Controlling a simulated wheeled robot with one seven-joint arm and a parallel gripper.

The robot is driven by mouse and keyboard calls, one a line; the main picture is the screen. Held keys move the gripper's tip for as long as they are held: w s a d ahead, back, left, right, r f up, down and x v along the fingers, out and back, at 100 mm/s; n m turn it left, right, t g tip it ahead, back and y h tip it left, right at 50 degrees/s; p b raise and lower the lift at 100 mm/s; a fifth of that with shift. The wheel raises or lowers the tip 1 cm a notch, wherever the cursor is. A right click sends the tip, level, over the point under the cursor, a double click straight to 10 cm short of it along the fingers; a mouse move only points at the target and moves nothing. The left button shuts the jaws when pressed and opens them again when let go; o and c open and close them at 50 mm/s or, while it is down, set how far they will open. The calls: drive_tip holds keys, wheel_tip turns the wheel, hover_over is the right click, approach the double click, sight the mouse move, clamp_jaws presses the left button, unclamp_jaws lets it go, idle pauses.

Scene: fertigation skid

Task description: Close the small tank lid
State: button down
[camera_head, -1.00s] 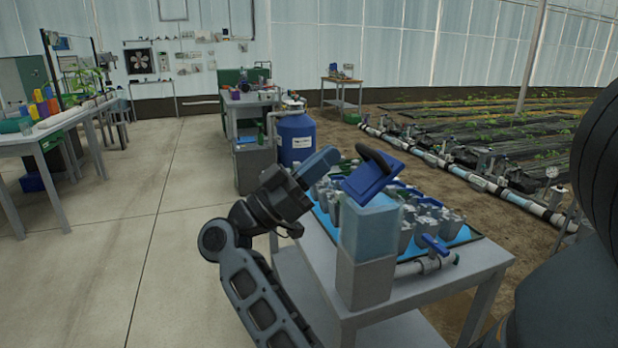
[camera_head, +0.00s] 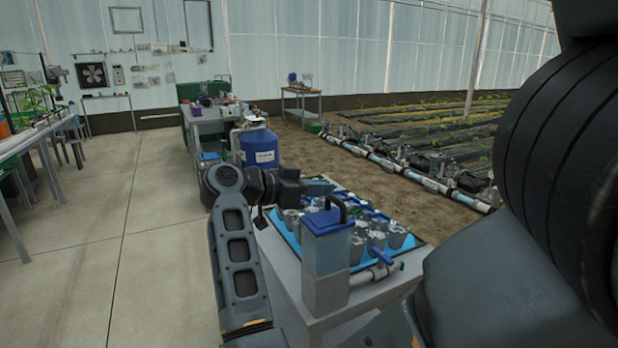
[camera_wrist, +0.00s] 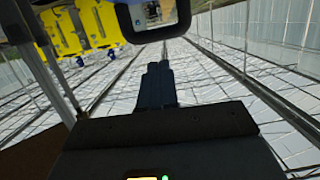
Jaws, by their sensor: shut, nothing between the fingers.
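The small tank (camera_head: 326,258), light blue above a grey base, stands at the near corner of the grey table. Its blue lid (camera_head: 322,222) lies about level across the top of the tank, with a dark arched handle (camera_head: 338,206) upright on it. Whether the lid sits fully flush I cannot tell. My gripper (camera_head: 326,187) is just behind and above the lid, partly hidden by the handle. In the wrist view my gripper's fingers (camera_wrist: 157,84) are together and empty.
Behind the tank, a blue tray (camera_head: 289,240) holds several grey pots. A pipe with a blue valve handle (camera_head: 383,257) runs right from the tank. A blue barrel (camera_head: 260,148) stands beyond the table. Concrete floor (camera_head: 150,240) to the left is clear.

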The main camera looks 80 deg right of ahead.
drive_tip(key=shift+f+p+x, duration=0.25)
drive_tip(key=shift+p+x, duration=0.6)
drive_tip(key=shift+x, duration=0.3)
